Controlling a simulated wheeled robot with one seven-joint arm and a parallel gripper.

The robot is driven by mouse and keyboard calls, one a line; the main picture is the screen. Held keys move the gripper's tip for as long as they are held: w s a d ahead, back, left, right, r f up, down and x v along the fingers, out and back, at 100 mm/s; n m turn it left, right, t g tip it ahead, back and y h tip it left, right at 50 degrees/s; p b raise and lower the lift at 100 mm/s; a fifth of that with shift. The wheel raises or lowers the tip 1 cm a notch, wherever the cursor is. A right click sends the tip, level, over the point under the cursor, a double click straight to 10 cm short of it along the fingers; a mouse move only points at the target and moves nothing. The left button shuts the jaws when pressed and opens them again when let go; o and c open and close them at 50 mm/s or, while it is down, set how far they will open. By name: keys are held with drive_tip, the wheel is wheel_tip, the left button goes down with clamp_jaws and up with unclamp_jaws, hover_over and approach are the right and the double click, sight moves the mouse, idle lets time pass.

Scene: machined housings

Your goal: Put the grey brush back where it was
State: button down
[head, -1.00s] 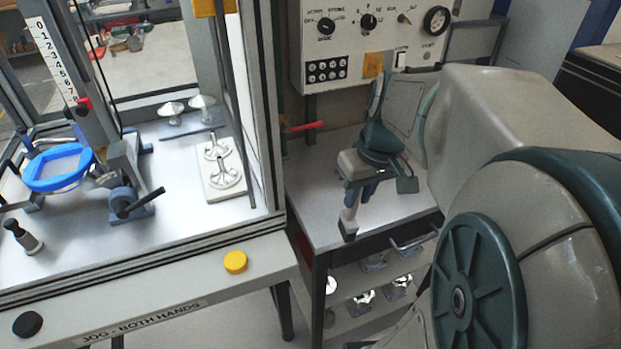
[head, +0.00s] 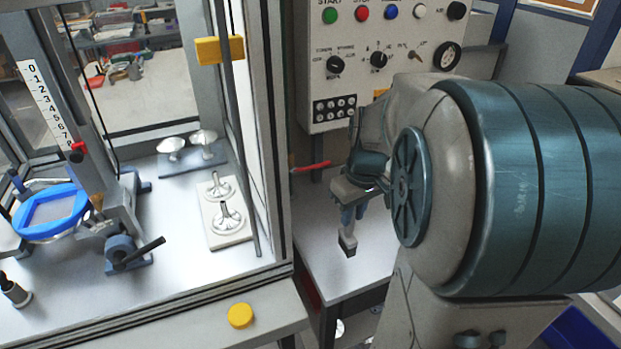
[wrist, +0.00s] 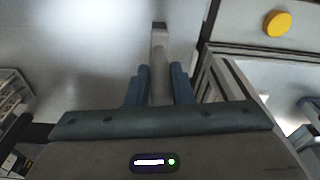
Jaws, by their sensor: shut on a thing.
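My gripper (head: 353,213) is shut on the grey brush (head: 347,240), which hangs down from the fingers with its dark end lowest. It is over the grey bench top right of the glazed enclosure, in front of the control panel. In the wrist view, the two blue-grey fingers (wrist: 160,72) hold the brush's pale body (wrist: 159,48) between them, and its dark tip points away from my gripper. The brush's upper end is hidden by the fingers. It appears apart from the bench.
The enclosure's post and sill stand left of my gripper, with a yellow button (head: 240,315) on the sill. Inside are a pale plate with valve-like parts (head: 227,235), a blue ring frame (head: 50,212) and a dark-topped tool (head: 14,291). A red handle (head: 312,166) lies near the post. The control panel (head: 340,60) stands behind.

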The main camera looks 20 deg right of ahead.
sight(348, 243)
drive_tip(key=shift+w+d+f, duration=0.1)
drive_tip(key=shift+w+f, duration=0.25)
drive_tip(key=shift+w, duration=0.2)
drive_tip(key=shift+w+d+f, duration=0.1)
drive_tip(key=shift+w+f, duration=0.2)
drive_tip(key=shift+w, duration=0.2)
drive_tip(key=shift+f+p, duration=0.4)
drive_tip(key=shift+f, duration=1.6)
drive_tip(key=c, duration=1.3)
unclamp_jaws()
drive_tip(key=shift+o, duration=0.2)
